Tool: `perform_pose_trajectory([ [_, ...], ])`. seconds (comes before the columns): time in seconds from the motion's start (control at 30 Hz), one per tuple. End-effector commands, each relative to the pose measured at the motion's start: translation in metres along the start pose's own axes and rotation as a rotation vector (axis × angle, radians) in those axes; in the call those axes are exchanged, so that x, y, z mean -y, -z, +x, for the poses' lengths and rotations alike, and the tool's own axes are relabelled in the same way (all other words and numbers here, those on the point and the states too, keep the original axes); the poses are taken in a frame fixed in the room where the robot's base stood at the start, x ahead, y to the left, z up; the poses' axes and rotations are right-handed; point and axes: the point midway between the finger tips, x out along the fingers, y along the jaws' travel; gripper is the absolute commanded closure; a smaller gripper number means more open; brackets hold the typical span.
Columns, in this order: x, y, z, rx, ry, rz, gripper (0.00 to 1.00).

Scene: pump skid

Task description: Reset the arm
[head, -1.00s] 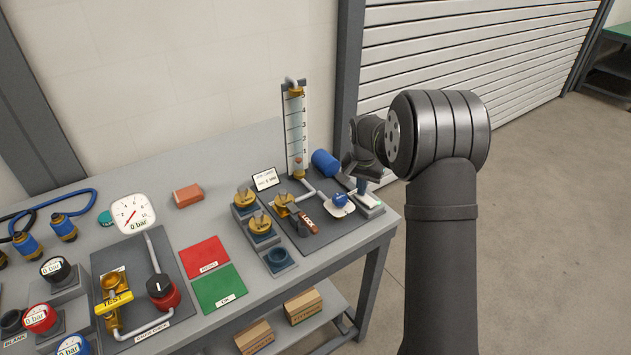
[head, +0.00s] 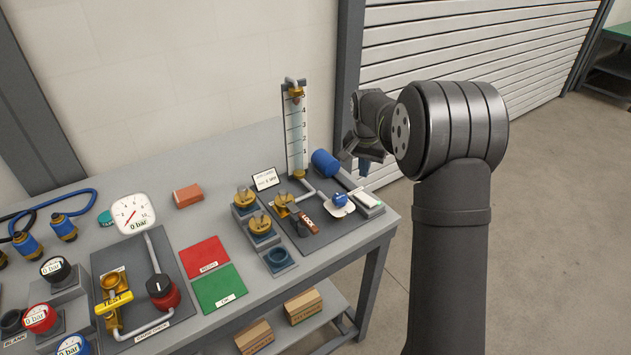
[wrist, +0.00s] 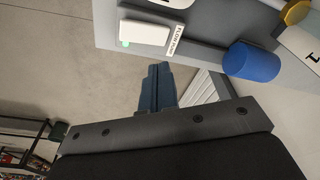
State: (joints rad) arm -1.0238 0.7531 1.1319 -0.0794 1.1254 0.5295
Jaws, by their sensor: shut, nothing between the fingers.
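My gripper (head: 363,167) is shut and empty, in the air above the right end of the bench in the head view. Its blue-grey fingers lie together in the wrist view (wrist: 157,85). The fingers are clear of the white flow pump switch box (wrist: 143,32), which shows a green lit spot at one corner. The same switch box (head: 368,198) sits at the right edge of the skid plate in the head view. My arm stands upright at the right of the head view.
A flow tube (head: 296,130) stands behind the plate, its float near the top. A blue cylinder (head: 325,162) and a blue-handled valve (head: 340,199) are close by. The grey bench (head: 160,176) ends just right of the switch. Open floor lies beyond.

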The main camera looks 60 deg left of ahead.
Motion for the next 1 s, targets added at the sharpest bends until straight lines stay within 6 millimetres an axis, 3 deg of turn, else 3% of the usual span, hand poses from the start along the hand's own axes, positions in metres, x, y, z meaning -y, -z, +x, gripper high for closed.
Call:
perform_pose_trajectory([
  [0.47,0.000,-0.001,0.002,0.001,-0.001,0.000,1.00],
  [0.8,0.000,-0.008,0.048,0.002,-0.002,0.000,1.00],
  [1.0,0.000,-0.010,0.065,0.001,-0.001,0.000,1.00],
])
